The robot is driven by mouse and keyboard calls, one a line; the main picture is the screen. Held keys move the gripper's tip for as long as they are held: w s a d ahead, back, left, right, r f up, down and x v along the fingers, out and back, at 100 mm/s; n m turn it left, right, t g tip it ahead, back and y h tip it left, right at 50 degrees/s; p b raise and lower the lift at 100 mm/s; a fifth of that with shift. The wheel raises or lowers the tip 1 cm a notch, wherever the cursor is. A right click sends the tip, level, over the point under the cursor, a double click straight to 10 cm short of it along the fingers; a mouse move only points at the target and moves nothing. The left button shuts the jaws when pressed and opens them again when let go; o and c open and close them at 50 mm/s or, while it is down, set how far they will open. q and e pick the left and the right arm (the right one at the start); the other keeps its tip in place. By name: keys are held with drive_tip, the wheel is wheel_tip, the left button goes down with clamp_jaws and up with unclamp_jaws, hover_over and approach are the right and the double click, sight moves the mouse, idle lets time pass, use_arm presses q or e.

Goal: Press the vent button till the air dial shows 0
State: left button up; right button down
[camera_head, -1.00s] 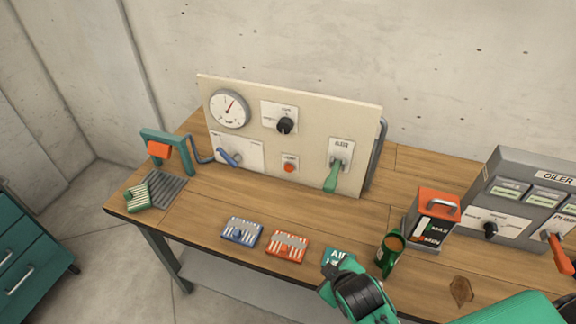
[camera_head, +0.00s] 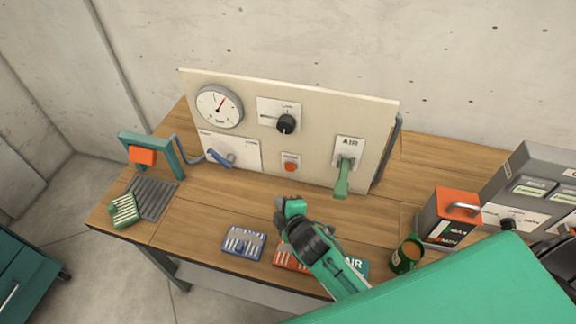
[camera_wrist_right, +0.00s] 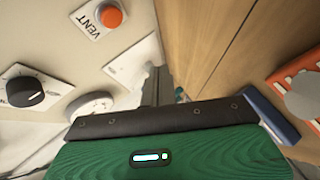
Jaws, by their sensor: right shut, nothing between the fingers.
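The vent button (camera_head: 290,167) is a small orange-red knob on a white plate, low in the middle of the upright cream panel. In the right wrist view the button (camera_wrist_right: 110,15) shows at the top, with VENT on its plate. The air dial (camera_head: 219,106) is a round white gauge with a red needle at the panel's upper left; its needle points up and slightly right, away from the left end of the scale. My right gripper (camera_head: 291,202) is shut and empty, in front of and below the button, apart from it. My left gripper is out of view.
The panel also holds a black knob (camera_head: 286,123), a blue lever (camera_head: 220,157) and a green AIR lever (camera_head: 342,180). Blue (camera_head: 243,242) and orange (camera_head: 287,257) slotted trays lie near the front edge. A green mug (camera_head: 405,256) and red-topped box (camera_head: 450,215) stand right.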

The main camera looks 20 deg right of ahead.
sight(290, 168)
drive_tip(key=shift+w, duration=0.1)
drive_tip(key=w+d, duration=0.1)
drive_tip(key=w+d+b, duration=0.1)
drive_tip(key=w, duration=0.1)
drive_tip(key=shift+w+d+f, duration=0.1)
drive_tip(key=shift+d, duration=0.05)
drive_tip(key=w+d, duration=0.1)
drive_tip(key=w, duration=0.1)
drive_tip(key=shift+w+d, duration=0.85)
drive_tip(key=shift+w, duration=0.15)
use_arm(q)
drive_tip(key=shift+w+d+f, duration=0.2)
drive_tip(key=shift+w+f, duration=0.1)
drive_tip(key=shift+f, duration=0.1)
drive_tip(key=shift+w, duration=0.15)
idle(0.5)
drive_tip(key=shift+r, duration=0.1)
